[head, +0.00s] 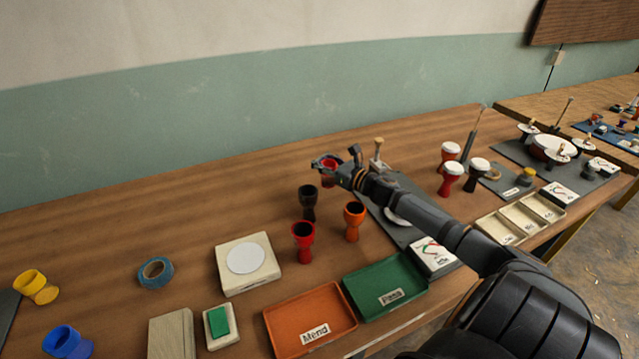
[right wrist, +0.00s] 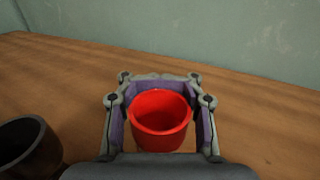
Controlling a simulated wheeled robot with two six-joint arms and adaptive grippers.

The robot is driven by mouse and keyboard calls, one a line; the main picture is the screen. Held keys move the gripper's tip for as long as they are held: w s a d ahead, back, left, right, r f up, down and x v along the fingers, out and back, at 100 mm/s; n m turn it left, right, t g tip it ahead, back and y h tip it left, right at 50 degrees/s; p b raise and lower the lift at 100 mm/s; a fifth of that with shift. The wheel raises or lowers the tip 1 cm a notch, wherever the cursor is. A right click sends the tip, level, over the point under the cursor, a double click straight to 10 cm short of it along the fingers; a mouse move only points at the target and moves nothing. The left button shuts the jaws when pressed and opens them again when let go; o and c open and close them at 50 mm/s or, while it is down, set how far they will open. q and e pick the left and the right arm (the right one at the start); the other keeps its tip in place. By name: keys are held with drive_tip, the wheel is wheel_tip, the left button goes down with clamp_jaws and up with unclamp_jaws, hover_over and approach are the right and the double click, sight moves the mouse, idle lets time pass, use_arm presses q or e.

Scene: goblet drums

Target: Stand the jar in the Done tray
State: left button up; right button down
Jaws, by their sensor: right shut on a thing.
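My right gripper (head: 338,167) is shut on a red goblet drum shell (head: 329,170), above the back part of the bench. In the right wrist view the red shell (right wrist: 161,118) sits between the two fingers (right wrist: 160,112), its open mouth showing; its lower part is hidden. I see no tray marked Done and nothing that is clearly a jar. Two trays stand at the front: an orange one labelled Mend (head: 285,325) and a green one labelled Pass (head: 370,277). Both are empty. My left gripper is not in view.
A black shell (head: 309,203), another red shell (head: 303,242) and an orange shell (head: 353,221) stand behind the trays. A white round pad (head: 246,258) is left of them. Blue tape (head: 155,272) lies farther left. Finished drums (head: 453,172) stand right of my arm.

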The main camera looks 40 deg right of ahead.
wheel_tip(320, 180, down, 4)
drive_tip(key=shift+s+b, duration=0.1)
drive_tip(key=shift+b, duration=0.8)
drive_tip(key=shift+f, duration=0.35)
drive_tip(key=shift+f, duration=0.1)
drive_tip(key=c, duration=0.8)
unclamp_jaws()
drive_tip(key=shift+o, duration=0.2)
